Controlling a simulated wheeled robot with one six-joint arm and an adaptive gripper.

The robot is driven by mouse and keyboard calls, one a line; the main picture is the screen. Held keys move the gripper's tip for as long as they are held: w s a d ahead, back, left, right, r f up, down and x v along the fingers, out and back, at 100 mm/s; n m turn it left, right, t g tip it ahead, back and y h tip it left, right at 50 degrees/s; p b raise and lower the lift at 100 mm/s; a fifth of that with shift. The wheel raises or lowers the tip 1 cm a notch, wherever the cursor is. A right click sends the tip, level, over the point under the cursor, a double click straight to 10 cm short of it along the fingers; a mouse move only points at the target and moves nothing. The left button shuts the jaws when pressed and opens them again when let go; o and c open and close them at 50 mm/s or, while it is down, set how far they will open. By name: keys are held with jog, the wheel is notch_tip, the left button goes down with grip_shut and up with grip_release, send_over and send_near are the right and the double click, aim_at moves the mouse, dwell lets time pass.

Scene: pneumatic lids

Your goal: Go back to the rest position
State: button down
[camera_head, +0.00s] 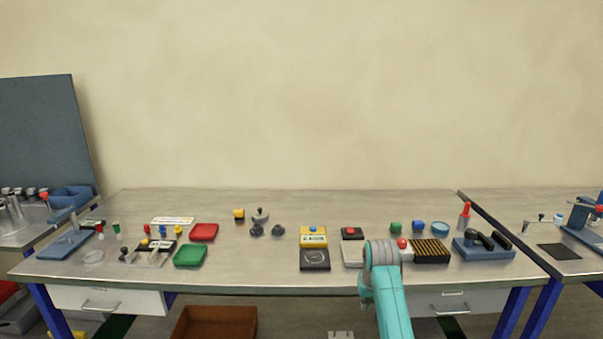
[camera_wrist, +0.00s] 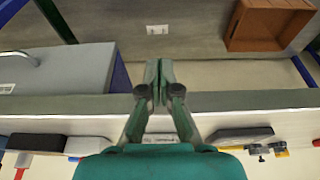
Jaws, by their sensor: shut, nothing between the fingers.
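My gripper (camera_wrist: 159,84) shows in the wrist view with its two dark green fingers pressed together and nothing between them. It is over the table's front edge (camera_wrist: 232,101), with the floor showing beyond the fingertips. In the head view my turquoise arm rises at the front of the workbench (camera_head: 286,281), right of the middle. My gripper cannot be made out in the head view.
Red (camera_head: 204,231) and green (camera_head: 190,255) trays lie left. A brown crate (camera_head: 214,322) is on the floor. The bench's back strip is clear.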

jog(key=s+f+t, duration=0.1)
jog(key=s+f, duration=0.2)
jog(key=f, duration=0.3)
jog(key=s+f+t, duration=0.1)
jog(key=s+f, duration=0.3)
jog(key=f, duration=0.3)
jog(key=s+f+t, duration=0.2)
jog(key=s+f, duration=0.4)
jog(key=s, duration=0.6)
jog(key=s+f+t, duration=0.2)
jog(key=s+f, duration=0.4)
jog(key=s, duration=0.6)
jog(key=s+r+t, duration=0.1)
jog(key=s+r, duration=0.1)
jog(key=s, duration=0.9)
jog(key=s+r+t, duration=0.4)
jog(key=s+r, duration=1.8)
jog(key=r, duration=0.1)
jog(key=shift+s+t, duration=0.2)
jog(key=shift+t, duration=0.1)
